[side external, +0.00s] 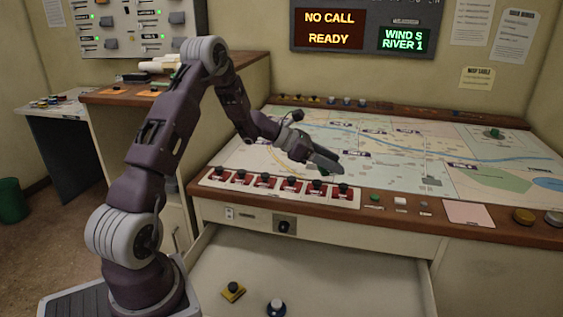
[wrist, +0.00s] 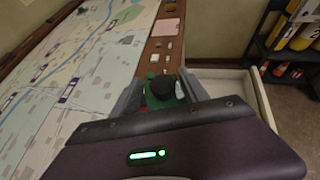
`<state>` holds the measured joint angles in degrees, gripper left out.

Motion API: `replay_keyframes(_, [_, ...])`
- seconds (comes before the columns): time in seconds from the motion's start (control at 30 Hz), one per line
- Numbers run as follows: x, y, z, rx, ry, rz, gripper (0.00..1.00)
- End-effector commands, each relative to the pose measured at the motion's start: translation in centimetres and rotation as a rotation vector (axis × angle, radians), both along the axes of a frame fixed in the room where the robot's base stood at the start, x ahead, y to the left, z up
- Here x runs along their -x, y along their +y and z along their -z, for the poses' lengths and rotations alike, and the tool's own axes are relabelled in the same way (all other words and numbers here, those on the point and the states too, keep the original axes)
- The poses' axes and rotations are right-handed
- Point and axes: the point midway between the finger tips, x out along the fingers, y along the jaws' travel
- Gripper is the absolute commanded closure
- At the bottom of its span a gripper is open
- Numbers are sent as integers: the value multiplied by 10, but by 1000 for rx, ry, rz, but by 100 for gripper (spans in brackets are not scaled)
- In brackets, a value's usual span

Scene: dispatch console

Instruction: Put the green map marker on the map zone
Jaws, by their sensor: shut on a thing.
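My gripper (side external: 326,168) is over the near edge of the map table, just above the row of red-and-white switches. In the wrist view, my gripper (wrist: 162,95) is shut on the green map marker (wrist: 164,98), a green piece with a black round knob, held between the two fingers. In the side view the marker is mostly hidden by the fingers. I cannot tell which zone is meant.
Red-and-white switches (side external: 265,184) with black knobs line the table's front left. Small buttons, a pink pad (side external: 468,212) and round knobs follow along the front ledge. An open drawer (side external: 320,268) below holds a yellow button and a blue-white knob. The map's middle is mostly clear.

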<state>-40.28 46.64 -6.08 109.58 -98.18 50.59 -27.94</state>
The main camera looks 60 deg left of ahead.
Motion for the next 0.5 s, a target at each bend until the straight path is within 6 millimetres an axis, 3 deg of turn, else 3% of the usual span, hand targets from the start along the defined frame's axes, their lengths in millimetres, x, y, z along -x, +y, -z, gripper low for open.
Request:
replay_keyframes(0.03, [-9,35,1,-1,-2,-74,100])
replay_keyframes(0.1, [-18,85,2,2,-2,-184,100])
replay_keyframes(0.3, [-22,212,-3,10,0,-465,100])
replay_keyframes(0.4, [-17,256,-7,14,-1,-564,100])
replay_keyframes(0.5, [-11,286,-10,16,0,-633,100])
